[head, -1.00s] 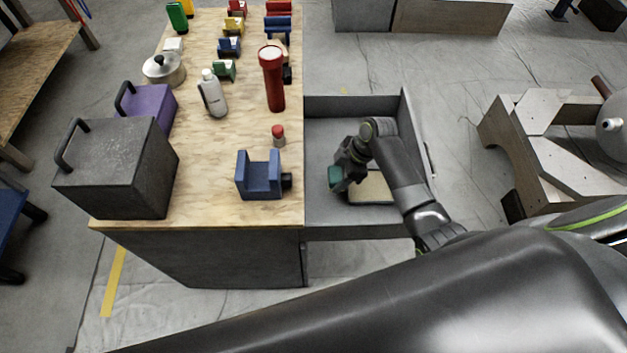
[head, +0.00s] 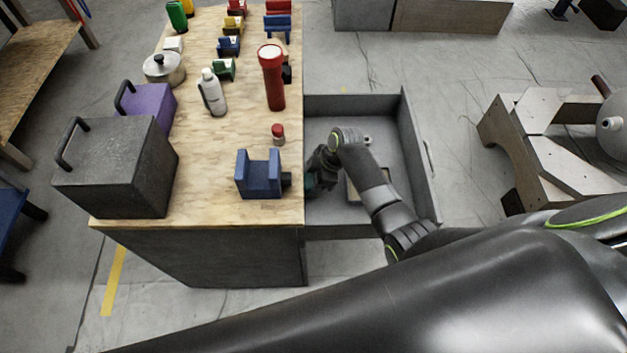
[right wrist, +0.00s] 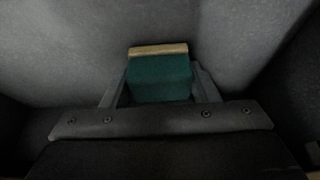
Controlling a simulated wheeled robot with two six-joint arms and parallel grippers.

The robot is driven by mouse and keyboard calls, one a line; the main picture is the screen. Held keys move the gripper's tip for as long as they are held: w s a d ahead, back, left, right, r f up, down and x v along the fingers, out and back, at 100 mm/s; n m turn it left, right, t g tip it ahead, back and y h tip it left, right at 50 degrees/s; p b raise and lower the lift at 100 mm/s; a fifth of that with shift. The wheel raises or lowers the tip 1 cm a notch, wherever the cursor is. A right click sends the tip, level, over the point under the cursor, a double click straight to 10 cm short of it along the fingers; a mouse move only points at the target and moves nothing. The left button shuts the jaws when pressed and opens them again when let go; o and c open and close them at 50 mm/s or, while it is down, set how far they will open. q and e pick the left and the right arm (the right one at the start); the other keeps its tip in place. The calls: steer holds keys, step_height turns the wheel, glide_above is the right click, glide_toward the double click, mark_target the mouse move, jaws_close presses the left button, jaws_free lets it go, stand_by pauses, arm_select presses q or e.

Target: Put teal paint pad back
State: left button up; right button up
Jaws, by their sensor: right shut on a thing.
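The teal paint pad (right wrist: 160,78) shows in the right wrist view as a teal block with a tan strip along its far edge. It is between the fingers of my right gripper (right wrist: 160,92), which is shut on it. In the head view my right gripper (head: 314,178) is low inside the open grey drawer (head: 420,165), at its left side by the tabletop's edge. There the pad is mostly hidden by the gripper and the shadow. My left gripper is not in view.
A flat tan item (head: 352,190) lies in the drawer, partly under my right arm. On the wooden tabletop (head: 215,150) stand a blue holder (head: 258,178), a red flashlight (head: 272,80), a spray bottle (head: 212,92) and a dark box (head: 120,170). The drawer's right part is clear.

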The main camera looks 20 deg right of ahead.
steer(key=shift+f, duration=0.1)
steer(key=o, duration=0.9)
steer(key=p+v, duration=0.1)
steer(key=v, duration=1.1)
steer(key=shift+p, duration=0.4)
